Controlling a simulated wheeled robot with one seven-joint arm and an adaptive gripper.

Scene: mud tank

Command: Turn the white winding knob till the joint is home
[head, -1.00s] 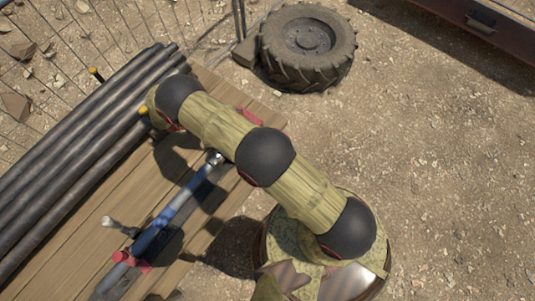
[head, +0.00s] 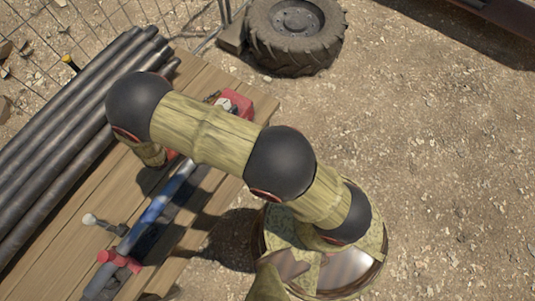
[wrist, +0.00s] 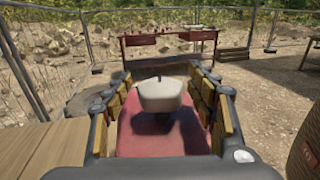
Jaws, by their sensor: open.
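The white knob (wrist: 160,95) stands between the fingers of my gripper (wrist: 162,80) in the wrist view. The gripper is open, with wood-padded fingers on either side of the knob and a gap at both sides. A red surface (wrist: 135,140) lies below the knob, with a shadow across it. In the head view, a blue pipe (head: 158,207) lies along the bench, with a red clamp (head: 119,262) near its lower end. A red block (head: 235,103) sits at the bench's far end, partly behind my arm. My gripper is hidden by my arm there.
Several dark pipes (head: 65,135) lie along the left of the wooden bench (head: 60,250). A small pale-ended handle (head: 89,219) sticks out beside the blue pipe. A tyre (head: 290,50) lies beyond the bench. Bare ground is open to the right.

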